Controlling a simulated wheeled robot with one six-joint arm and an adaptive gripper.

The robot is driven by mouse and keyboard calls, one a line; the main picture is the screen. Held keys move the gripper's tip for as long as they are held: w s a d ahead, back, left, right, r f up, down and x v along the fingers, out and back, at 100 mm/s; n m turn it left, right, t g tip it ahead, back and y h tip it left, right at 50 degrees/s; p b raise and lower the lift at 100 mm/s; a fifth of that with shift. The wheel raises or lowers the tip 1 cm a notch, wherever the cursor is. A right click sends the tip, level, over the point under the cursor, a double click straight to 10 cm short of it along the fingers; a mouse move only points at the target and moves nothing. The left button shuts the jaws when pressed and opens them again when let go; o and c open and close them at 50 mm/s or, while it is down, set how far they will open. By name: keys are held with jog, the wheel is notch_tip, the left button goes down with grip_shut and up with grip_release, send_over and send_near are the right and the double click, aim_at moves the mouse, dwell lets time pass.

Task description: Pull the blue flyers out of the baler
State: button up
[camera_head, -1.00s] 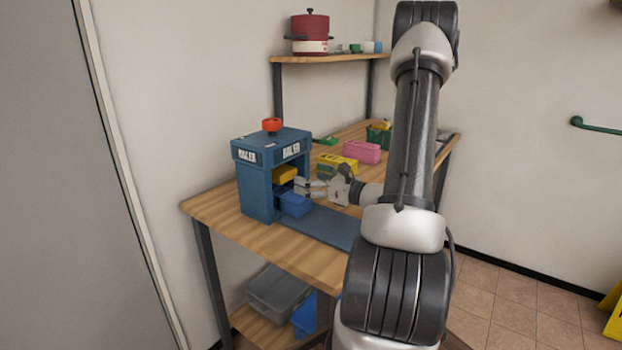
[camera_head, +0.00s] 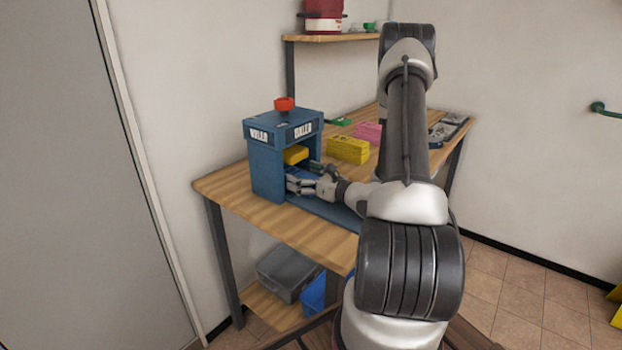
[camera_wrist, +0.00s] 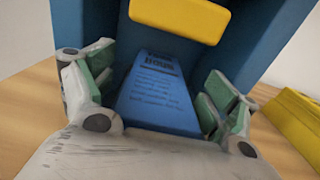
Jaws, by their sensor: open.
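The blue baler (camera_head: 268,170) stands on the wooden table, its opening facing right. In the wrist view the blue flyers (camera_wrist: 158,92) lie as a printed block inside the baler, beneath a yellow block (camera_wrist: 180,18). That yellow block (camera_head: 295,154) also shows in the head view. My gripper (camera_head: 298,186) reaches into the baler's opening. In the wrist view my gripper (camera_wrist: 158,98) is open, with one finger on each side of the blue flyers. Small gaps seem to show beside them, but I cannot tell whether either finger touches. In the head view the fingers hide the flyers.
A yellow box (camera_head: 348,150) and a pink box (camera_head: 368,133) stand on the table behind my gripper. A red knob (camera_head: 284,104) tops the baler. A grey bin (camera_head: 288,274) sits on the lower shelf. The table's front left is bare.

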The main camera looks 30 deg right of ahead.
jog(key=shift+w, duration=0.15)
jog(key=shift+c, duration=0.3)
jog(key=c, duration=1.2)
